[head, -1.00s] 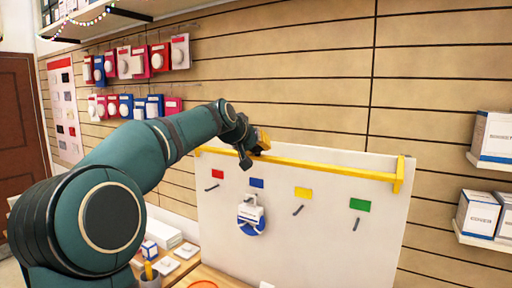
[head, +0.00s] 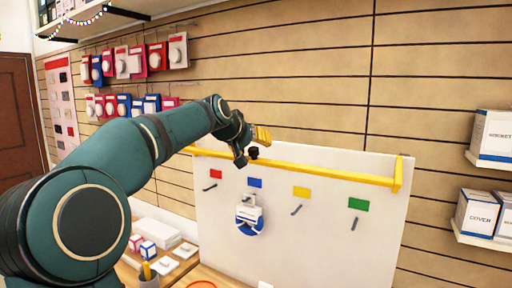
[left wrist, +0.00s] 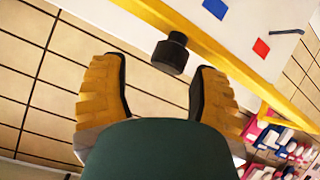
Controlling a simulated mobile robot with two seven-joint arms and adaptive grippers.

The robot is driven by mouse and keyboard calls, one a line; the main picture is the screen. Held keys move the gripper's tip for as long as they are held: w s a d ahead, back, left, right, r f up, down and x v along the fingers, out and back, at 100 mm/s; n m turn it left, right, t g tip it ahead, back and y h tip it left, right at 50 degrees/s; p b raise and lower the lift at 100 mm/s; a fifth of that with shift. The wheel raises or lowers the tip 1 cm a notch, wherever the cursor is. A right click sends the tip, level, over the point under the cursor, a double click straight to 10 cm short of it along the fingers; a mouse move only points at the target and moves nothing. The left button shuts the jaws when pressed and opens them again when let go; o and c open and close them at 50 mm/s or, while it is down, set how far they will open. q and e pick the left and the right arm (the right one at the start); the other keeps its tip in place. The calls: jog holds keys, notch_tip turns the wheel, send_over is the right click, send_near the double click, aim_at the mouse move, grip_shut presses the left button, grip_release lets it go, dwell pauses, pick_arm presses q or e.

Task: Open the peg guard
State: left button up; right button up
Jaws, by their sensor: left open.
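The peg guard is a yellow bar (head: 320,172) running along the top of a white peg board (head: 310,245). It also crosses the upper part of the left wrist view (left wrist: 215,52). A black knob (head: 254,153) stands out from the bar towards its left part. My left gripper (head: 251,146) is open at the knob. In the left wrist view the knob (left wrist: 171,54) lies between the two yellow-padded fingers, near their tips, with a gap on each side. My right gripper is not in view.
Below the bar the board has red, blue, yellow and green labels with pegs. A white-and-blue item (head: 249,215) hangs under the blue label. A bench (head: 215,275) with small boxes and a pen cup (head: 149,277) is below. Shelf boxes (head: 476,212) stand at right.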

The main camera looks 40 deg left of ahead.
pick_arm(q)
jog(key=v, duration=1)
jog(key=shift+f, duration=0.15)
